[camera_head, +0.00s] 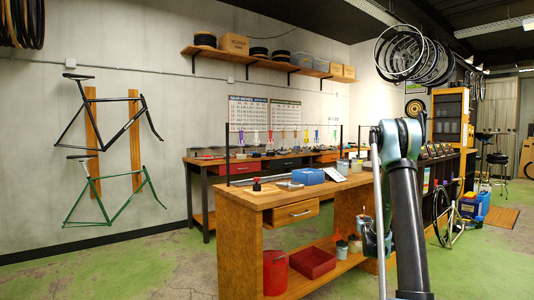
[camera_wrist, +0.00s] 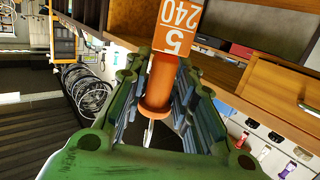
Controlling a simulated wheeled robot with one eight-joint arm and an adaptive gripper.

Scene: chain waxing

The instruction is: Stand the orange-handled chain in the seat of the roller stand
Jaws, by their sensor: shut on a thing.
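In the wrist view an orange handle (camera_wrist: 160,85) with a round flange sits between the fingers of my gripper (camera_wrist: 163,62). My gripper is shut on it. An orange tag (camera_wrist: 180,25) reading "5" and "240" shows beyond the handle, upside down in this view. A thin pale metal piece (camera_wrist: 148,134) extends from the flange toward the palm. I cannot make out chain links. In the head view my arm stands at the right of the front bench, and neither the gripper nor the orange handle can be made out. I cannot identify the roller stand or its seat with certainty.
The front wooden bench (camera_head: 238,198) carries a blue box (camera_head: 307,176), a small dark-and-red object (camera_head: 257,185) and cans. Its lower shelf holds a red bucket (camera_head: 275,272) and a red bin (camera_head: 312,262). A back bench (camera_head: 215,158) lines the wall. Green floor is clear at left.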

